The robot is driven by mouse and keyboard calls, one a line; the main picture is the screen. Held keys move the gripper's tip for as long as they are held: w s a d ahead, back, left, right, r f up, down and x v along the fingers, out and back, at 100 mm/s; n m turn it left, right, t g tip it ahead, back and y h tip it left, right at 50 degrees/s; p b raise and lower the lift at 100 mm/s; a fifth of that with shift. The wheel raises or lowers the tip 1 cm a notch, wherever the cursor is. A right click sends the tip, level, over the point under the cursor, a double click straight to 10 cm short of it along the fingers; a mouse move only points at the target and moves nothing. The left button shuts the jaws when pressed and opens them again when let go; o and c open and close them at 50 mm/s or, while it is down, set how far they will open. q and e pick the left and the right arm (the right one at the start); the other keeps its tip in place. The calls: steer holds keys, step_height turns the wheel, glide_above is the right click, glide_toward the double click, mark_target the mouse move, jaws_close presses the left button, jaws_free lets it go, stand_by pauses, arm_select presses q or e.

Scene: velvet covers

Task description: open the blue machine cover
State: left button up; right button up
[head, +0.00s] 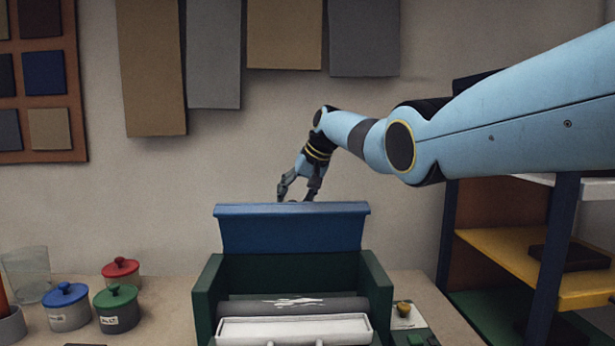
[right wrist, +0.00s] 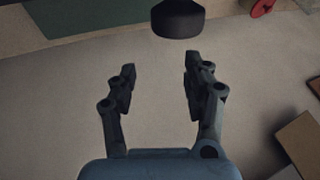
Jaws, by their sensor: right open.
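The blue machine cover (head: 291,232) stands raised at the back of the green machine (head: 207,295), leaning slightly, with the roller (head: 293,305) exposed in front of it. My right gripper (head: 296,194) is just above and behind the cover's top edge, which hides its fingertips in part. In the right wrist view my right gripper (right wrist: 160,75) is open, with nothing between its fingers. A dark rounded piece (right wrist: 178,19) lies ahead of the fingertips, apart from them; I cannot tell whether it belongs to the cover. My left gripper is not in view.
Red (head: 121,270), blue (head: 67,306) and green (head: 117,308) lidded pots and a glass (head: 27,274) stand left of the machine. A shelf unit (head: 515,255) stands at the right. Fabric samples (head: 285,35) hang on the wall behind.

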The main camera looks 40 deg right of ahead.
steer(key=v, duration=1)
steer(key=shift+s+r, duration=0.25)
steer(key=shift+s, duration=0.1)
steer(key=shift+d, duration=0.15)
